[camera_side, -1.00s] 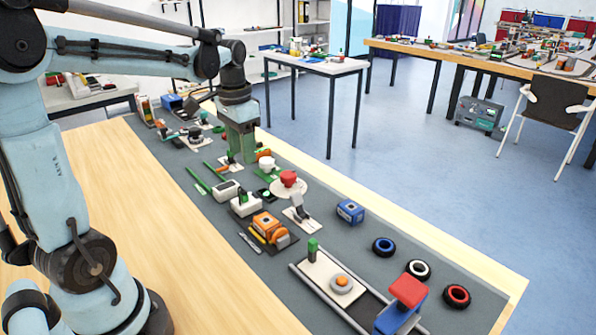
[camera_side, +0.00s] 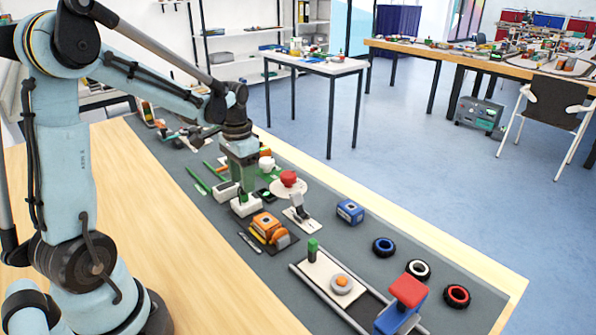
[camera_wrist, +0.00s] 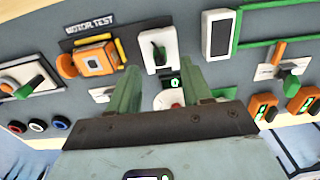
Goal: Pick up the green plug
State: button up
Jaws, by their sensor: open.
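My gripper (camera_side: 244,187) is open and points down over the middle of the grey mat (camera_side: 222,212). Its two green fingers (camera_wrist: 160,78) are apart in the wrist view, with nothing held. A white box (camera_side: 245,208) with a dark green upright piece is just below the fingers; it also shows in the wrist view (camera_wrist: 156,62). A green upright cylinder (camera_side: 313,249) stands on a white plate in the tray, well to the right; it shows at the left in the wrist view (camera_wrist: 29,88). I cannot tell which green piece is the plug.
An orange block (camera_side: 265,222) and a round white disc with a red knob (camera_side: 289,177) are close to my gripper. A blue block (camera_side: 350,211) and several tyres (camera_side: 383,246) lie farther right. A red-topped blue piece (camera_side: 408,292) stands at the tray's end.

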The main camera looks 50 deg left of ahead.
aim_at(244, 196)
jog(key=shift+f, duration=1.95)
grip_shut()
